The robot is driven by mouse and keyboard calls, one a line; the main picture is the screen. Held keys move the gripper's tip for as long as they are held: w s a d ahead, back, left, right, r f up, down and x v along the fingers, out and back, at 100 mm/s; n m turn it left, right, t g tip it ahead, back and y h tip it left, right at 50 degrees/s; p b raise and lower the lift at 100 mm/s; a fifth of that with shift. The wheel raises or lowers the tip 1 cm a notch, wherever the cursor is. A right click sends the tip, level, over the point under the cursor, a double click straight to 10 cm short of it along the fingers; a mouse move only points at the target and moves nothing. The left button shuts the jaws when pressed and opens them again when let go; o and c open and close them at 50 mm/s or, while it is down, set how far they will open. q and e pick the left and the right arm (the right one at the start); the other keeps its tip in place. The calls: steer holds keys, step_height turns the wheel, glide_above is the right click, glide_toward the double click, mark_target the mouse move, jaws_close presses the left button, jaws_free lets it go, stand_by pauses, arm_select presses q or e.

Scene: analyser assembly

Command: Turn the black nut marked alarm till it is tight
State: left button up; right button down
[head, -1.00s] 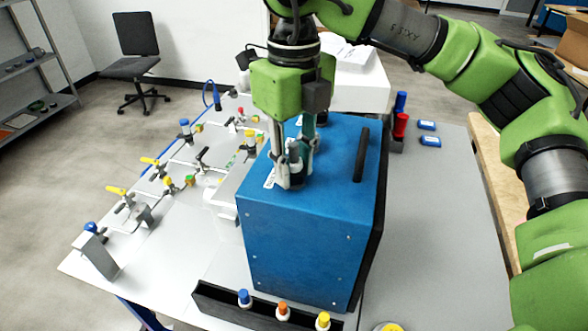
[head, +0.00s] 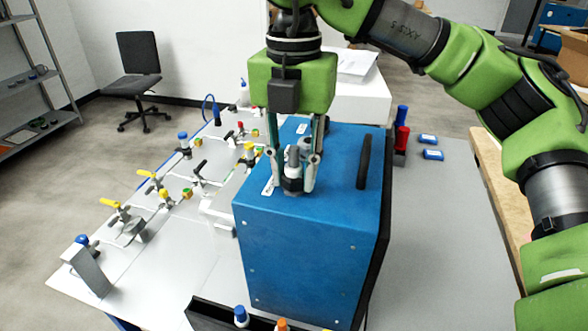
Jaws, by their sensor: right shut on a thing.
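The blue analyser box (head: 290,250) stands on the table. My right gripper (head: 295,184) points straight down at its top, near the left edge. Its fingers are closed around a small dark nut (head: 292,185) at the foot of a grey upright fitting (head: 293,158). The fingers hide part of the nut, and its marking cannot be read. A small white label (head: 269,187) lies on the box top just left of the fingers. Another grey fitting shows partly behind the gripper. My left gripper is not in view.
A black handle (head: 363,162) rises from the box top to the right of my gripper. A pipe panel with valves (head: 165,215) lies to the left. A black tray (head: 205,315) with capped bottles is in front.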

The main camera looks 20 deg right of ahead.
steer(key=c, duration=1.9)
jaws_free()
steer(key=shift+r, duration=0.1)
steer(key=n, duration=0.3)
steer(key=n+p, duration=0.1)
steer(key=n, duration=0.3)
steer(key=n+p, duration=0.1)
steer(key=n, duration=0.4)
steer(key=shift+n, duration=0.3)
steer(key=n+p, duration=0.1)
steer(key=n, duration=0.5)
steer(key=n+p, duration=0.1)
steer(key=n, duration=0.4)
